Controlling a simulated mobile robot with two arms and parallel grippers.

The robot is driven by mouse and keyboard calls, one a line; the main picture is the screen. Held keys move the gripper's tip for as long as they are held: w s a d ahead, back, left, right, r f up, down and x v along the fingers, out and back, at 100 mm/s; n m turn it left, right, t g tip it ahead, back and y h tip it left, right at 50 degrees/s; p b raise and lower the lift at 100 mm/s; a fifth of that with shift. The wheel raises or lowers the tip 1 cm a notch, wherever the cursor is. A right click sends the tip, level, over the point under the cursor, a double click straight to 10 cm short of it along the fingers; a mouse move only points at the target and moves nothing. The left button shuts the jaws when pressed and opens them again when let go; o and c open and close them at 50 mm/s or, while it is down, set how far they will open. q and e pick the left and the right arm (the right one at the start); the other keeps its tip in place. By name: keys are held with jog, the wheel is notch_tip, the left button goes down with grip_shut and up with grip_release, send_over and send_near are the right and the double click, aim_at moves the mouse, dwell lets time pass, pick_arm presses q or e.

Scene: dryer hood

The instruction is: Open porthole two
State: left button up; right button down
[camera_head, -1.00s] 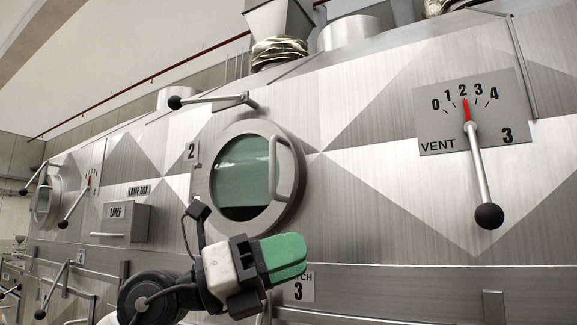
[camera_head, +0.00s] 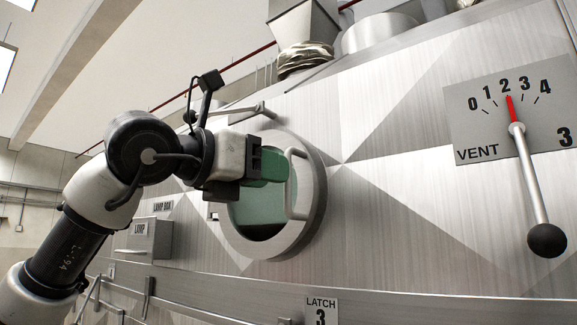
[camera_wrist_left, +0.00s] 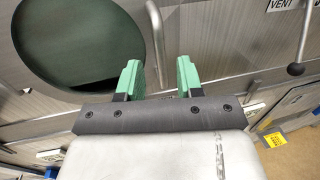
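Porthole two (camera_head: 313,205) is a round steel frame with green glass, and it looks shut. Its vertical bar handle (camera_head: 294,200) is on the right side of the frame. A lever (camera_head: 240,113) with a dark ball sits above the porthole, partly behind my arm. My left gripper (camera_head: 285,166) is in front of the upper glass, close to the handle. In the left wrist view its two green fingers (camera_wrist_left: 158,65) are apart, and the handle bar (camera_wrist_left: 156,35) shows between and beyond them. I cannot tell whether they touch it. The right gripper is out of view.
A vent plate (camera_head: 475,125) with a ball-ended lever (camera_head: 532,190) is at the right. A lamp box (camera_head: 145,238) is at lower left. A rail runs below the porthole, with a latch 3 label (camera_head: 320,308).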

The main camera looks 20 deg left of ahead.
aim_at(287, 211)
pick_arm(q)
jog(key=shift+p+x, duration=0.55)
jog(key=shift+x, duration=1.55)
jog(key=shift+c, duration=0.4)
grip_shut()
